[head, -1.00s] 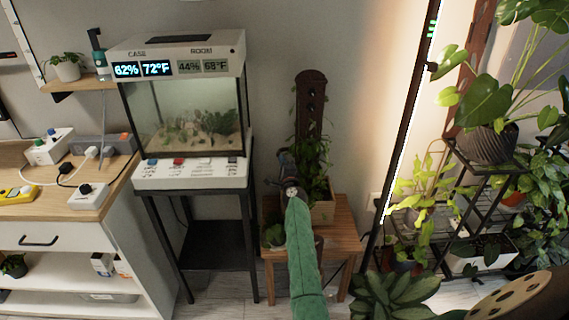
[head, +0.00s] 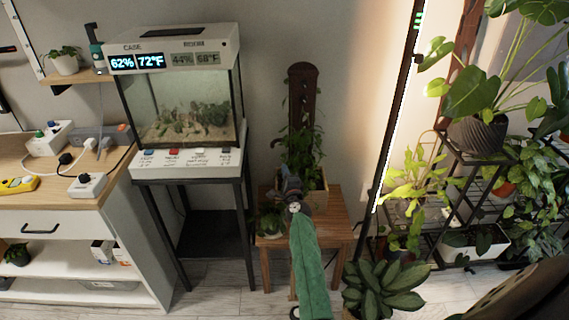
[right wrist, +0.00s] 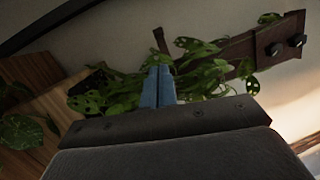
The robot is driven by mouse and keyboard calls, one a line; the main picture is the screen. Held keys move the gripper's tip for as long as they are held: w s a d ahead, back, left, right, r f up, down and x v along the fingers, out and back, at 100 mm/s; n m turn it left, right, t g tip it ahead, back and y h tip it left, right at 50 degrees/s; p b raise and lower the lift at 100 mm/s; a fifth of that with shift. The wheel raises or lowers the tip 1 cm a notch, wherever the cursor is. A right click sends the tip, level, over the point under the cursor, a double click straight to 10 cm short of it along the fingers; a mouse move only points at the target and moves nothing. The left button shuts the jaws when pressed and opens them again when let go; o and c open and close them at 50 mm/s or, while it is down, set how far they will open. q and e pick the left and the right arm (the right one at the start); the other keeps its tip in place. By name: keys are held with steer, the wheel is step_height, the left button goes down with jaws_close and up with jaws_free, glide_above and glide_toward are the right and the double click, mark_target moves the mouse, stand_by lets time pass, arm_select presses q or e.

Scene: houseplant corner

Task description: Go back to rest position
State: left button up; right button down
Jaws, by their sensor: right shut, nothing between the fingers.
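My right arm in its green sleeve comes up from the bottom of the head view. My right gripper (head: 291,180) is in front of the wooden planter box with its climbing plant (head: 312,178) on the small wooden table (head: 335,215). In the right wrist view the blue fingers (right wrist: 158,86) are together with nothing between them, pointing toward the leaves. I cannot tell from the pictures whether they touch the leaves. My left gripper is not in view.
A glass terrarium case (head: 188,108) on a black stand is left of the wooden table. A tall light pole (head: 397,120) and a black plant rack (head: 452,195) are to the right. A leafy floor plant (head: 385,285) stands close in front. A workbench (head: 60,190) is at far left.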

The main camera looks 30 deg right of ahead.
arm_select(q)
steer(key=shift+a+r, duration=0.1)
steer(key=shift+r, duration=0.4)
arm_select(e)
steer(key=shift+s+a+f, duration=0.15)
steer(key=shift+s+a, duration=0.1)
steer(key=shift+s, duration=0.2)
steer(key=shift+s+a+f, duration=0.1)
steer(key=shift+s+a, duration=0.15)
steer(key=shift+s, duration=0.2)
